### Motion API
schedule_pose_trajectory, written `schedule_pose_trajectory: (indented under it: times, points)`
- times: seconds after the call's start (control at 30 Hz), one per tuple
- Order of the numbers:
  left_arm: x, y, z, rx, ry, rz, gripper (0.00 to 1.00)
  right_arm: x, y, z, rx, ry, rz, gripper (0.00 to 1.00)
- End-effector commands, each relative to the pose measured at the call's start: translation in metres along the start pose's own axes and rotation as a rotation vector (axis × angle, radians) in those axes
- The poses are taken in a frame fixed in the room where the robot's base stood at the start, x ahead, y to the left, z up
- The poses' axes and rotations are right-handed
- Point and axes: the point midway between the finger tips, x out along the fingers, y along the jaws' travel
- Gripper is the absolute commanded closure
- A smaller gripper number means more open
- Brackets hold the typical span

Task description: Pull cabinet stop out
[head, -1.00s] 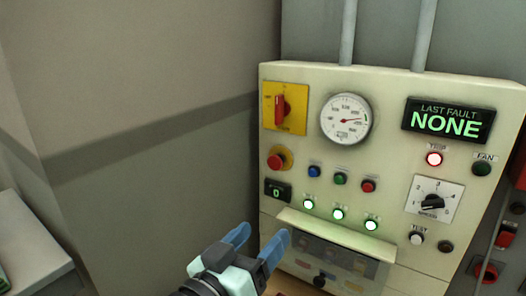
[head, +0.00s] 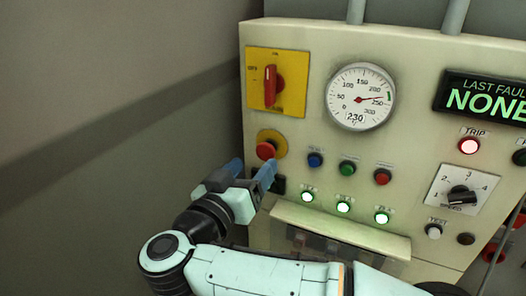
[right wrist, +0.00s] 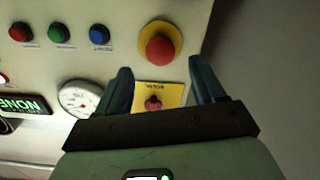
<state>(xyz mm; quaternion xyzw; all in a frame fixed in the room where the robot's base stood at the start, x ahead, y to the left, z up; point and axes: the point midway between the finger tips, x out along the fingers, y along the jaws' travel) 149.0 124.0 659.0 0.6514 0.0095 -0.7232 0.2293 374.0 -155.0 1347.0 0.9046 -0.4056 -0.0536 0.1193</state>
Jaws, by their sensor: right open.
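The cabinet stop is a red mushroom button (head: 266,150) on a round yellow plate, at the left of the cream cabinet front (head: 310,110). My right gripper (head: 251,168) is open and empty, just below and in front of the stop in the head view. In the right wrist view, the red stop (right wrist: 159,48) appears beyond the gap between the two blue fingertips (right wrist: 160,68), roughly centred between them. The fingers do not visibly touch it. My left gripper is not in view.
A yellow plate with a red rotary switch (head: 270,88) sits above the stop. A round gauge (head: 360,97) and blue (head: 315,160), green (head: 348,168) and red (head: 383,177) buttons lie to the right. A sloped ledge (head: 340,229) juts out below. A wall stands left.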

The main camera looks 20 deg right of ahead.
Motion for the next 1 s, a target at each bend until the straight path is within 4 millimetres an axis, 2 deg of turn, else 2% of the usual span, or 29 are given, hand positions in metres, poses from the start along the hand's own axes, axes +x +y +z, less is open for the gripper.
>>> schedule_pose_trajectory:
  times: [0.1, 0.3, 0.5, 0.73, 0.93, 1.0]
  points:
    - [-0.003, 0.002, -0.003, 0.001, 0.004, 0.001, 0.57, 0.025, 0.001, -0.001, 0.002, -0.001, 0.003, 0.31]
    - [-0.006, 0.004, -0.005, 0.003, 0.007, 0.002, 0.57, 0.052, 0.001, -0.001, 0.001, 0.0, 0.001, 0.31]
    - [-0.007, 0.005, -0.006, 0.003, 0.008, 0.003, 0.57, 0.061, 0.0, -0.001, 0.001, 0.0, 0.0, 0.31]
    - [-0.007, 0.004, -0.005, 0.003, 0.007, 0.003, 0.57, 0.062, 0.0, 0.0, 0.001, 0.0, 0.0, 0.31]
    - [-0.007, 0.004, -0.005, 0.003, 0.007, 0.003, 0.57, 0.061, 0.0, 0.0, 0.001, 0.0, 0.0, 0.96]
    - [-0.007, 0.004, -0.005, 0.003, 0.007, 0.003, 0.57, 0.061, 0.0, -0.001, 0.001, 0.001, 0.0, 1.0]
